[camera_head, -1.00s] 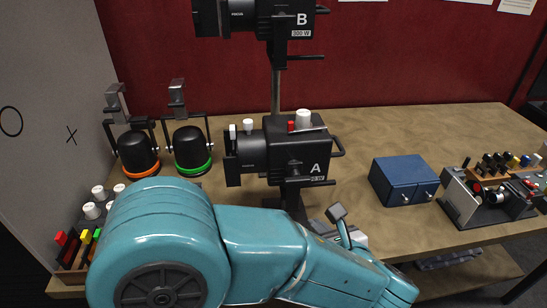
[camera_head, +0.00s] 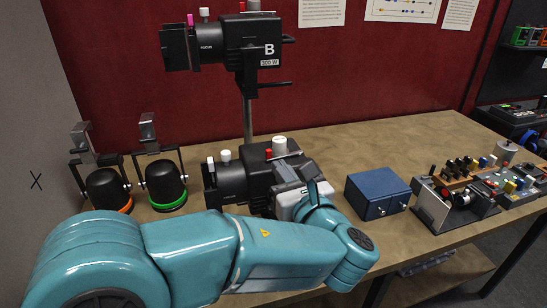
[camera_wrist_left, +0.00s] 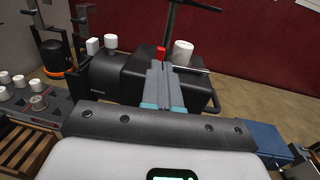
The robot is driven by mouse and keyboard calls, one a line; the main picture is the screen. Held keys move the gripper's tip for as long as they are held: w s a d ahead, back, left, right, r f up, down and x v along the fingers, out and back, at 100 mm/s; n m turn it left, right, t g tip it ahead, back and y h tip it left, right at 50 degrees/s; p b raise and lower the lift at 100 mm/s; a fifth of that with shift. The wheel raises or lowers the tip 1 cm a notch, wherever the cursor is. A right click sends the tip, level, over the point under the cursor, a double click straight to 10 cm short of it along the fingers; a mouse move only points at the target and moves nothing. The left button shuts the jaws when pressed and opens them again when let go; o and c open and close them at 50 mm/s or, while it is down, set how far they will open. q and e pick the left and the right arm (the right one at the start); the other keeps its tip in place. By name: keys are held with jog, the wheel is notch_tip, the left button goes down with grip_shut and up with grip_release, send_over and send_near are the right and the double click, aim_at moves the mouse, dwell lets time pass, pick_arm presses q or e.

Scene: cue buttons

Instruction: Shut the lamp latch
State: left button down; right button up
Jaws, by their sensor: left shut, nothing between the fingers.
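The lower black lamp (camera_head: 228,182), marked A in the earlier head view, stands on a pole on the table. Its top carries a small red piece (camera_head: 268,154), a white knob (camera_head: 279,145) and a thin metal bar; I cannot tell for certain which is the latch. The left wrist view shows the red piece (camera_wrist_left: 161,52), the white knob (camera_wrist_left: 183,53) and the bar (camera_wrist_left: 193,67). My left gripper (camera_head: 287,171) is shut and empty. Its fingers (camera_wrist_left: 164,72) appear over the lamp's top, just short of the red piece; contact is unclear. My right gripper is out of view.
A second lamp, B (camera_head: 253,45), hangs above on the same pole. Two black domed lamps, one orange-ringed (camera_head: 106,188) and one green-ringed (camera_head: 163,180), stand left. A blue box (camera_head: 377,192) and control panels (camera_head: 455,205) stand right. Bare tabletop lies behind the box.

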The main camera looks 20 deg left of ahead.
aim_at(270, 154)
pick_arm(q)
jog(key=shift+x, duration=1.2)
jog(key=shift+w+a+p, duration=0.3)
jog(key=shift+w+a, duration=0.05)
jog(key=shift+w, duration=0.05)
jog(key=shift+d, duration=0.1)
